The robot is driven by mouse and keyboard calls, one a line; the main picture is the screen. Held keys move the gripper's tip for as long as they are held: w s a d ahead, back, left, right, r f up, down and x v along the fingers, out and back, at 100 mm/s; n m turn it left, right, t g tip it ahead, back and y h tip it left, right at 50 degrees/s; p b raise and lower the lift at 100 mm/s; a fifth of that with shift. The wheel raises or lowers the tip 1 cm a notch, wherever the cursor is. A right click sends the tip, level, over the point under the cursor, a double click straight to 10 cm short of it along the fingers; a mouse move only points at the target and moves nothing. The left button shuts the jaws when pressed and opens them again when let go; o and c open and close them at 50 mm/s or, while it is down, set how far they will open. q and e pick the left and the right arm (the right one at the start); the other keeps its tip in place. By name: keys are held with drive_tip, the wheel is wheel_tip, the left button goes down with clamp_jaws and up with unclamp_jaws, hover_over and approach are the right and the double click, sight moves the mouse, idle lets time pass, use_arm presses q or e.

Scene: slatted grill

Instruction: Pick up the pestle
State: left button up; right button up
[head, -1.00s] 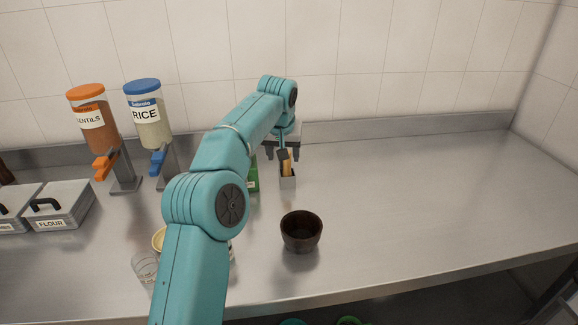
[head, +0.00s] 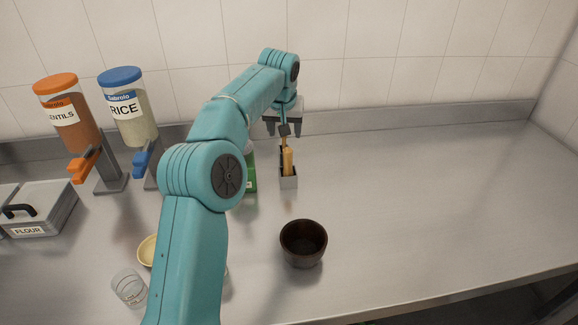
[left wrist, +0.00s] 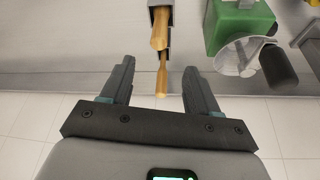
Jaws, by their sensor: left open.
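A grey holder (head: 289,183) stands on the steel counter, and a thick wooden piece (head: 288,160) that looks like the pestle sticks up from it. A thinner wooden-handled tool (head: 284,141) with a dark head is beside it. In the left wrist view the thick wooden piece (left wrist: 160,28) and the thin tool (left wrist: 162,80) show at top middle. My left gripper (head: 284,127) is open above and behind the holder, apparently empty. In the left wrist view its fingertips (left wrist: 160,75) stand either side of the thin tool; contact is unclear. My right gripper is out of view.
A dark bowl (head: 303,243) stands in front of the holder. A green container (head: 250,178) is close left of it, partly behind my left arm. A pale bowl (head: 148,249) and a glass (head: 129,287) stand front left. Dispensers stand back left. The counter's right side is clear.

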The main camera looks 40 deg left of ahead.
sight(286, 152)
use_arm(q)
drive_tip(key=p+x, duration=0.1)
drive_tip(key=x, duration=0.8)
drive_tip(key=shift+f, duration=0.35)
drive_tip(key=shift+s+f, duration=0.2)
drive_tip(key=shift+f, duration=0.1)
drive_tip(key=x, duration=0.1)
drive_tip(key=p+x, duration=0.1)
drive_tip(key=x, duration=0.1)
drive_tip(key=p+x, duration=0.1)
drive_tip(key=x, duration=0.1)
drive_tip(key=shift+w, duration=0.35)
drive_tip(key=shift+s+f, duration=0.1)
